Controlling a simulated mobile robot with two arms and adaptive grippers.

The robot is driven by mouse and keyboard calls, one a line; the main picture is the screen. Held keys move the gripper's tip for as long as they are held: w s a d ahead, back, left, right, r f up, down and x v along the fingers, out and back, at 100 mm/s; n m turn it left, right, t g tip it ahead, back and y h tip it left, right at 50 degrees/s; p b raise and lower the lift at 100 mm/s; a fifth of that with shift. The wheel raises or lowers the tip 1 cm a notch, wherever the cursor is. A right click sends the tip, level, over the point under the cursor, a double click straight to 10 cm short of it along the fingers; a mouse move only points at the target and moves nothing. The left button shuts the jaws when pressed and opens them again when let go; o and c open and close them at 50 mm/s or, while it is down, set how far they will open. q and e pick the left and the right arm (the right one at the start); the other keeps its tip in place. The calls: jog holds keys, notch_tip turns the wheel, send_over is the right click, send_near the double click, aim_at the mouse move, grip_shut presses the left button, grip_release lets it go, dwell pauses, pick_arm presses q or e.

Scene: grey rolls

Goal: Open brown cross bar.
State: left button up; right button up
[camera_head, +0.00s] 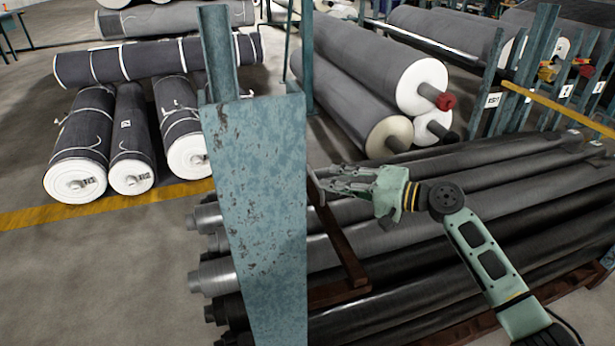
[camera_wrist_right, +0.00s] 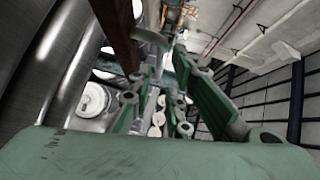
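The brown cross bar (camera_head: 338,238) slants down and to the right beside the blue-green post, in front of the dark grey rolls. In the right wrist view the brown bar (camera_wrist_right: 117,35) comes in from the top, left of the fingers. My right gripper (camera_head: 326,181) is at the bar's upper end, close to the post. Its fingers (camera_wrist_right: 165,98) stand apart in the wrist view, with no object clearly held between them. I cannot tell whether a finger touches the bar. My left gripper is not in view.
A worn blue-green post (camera_head: 262,205) stands in the middle and hides part of the rack. Dark rolls (camera_head: 480,205) lie stacked under my right arm. Large grey rolls (camera_head: 375,65) lie behind. Wrapped rolls (camera_head: 130,130) lie at left, with clear floor (camera_head: 100,265) in front.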

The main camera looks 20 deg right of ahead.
aim_at(314, 177)
jog(key=x, duration=0.6)
jog(key=shift+f, duration=0.1)
jog(key=shift+c, duration=0.5)
grip_shut()
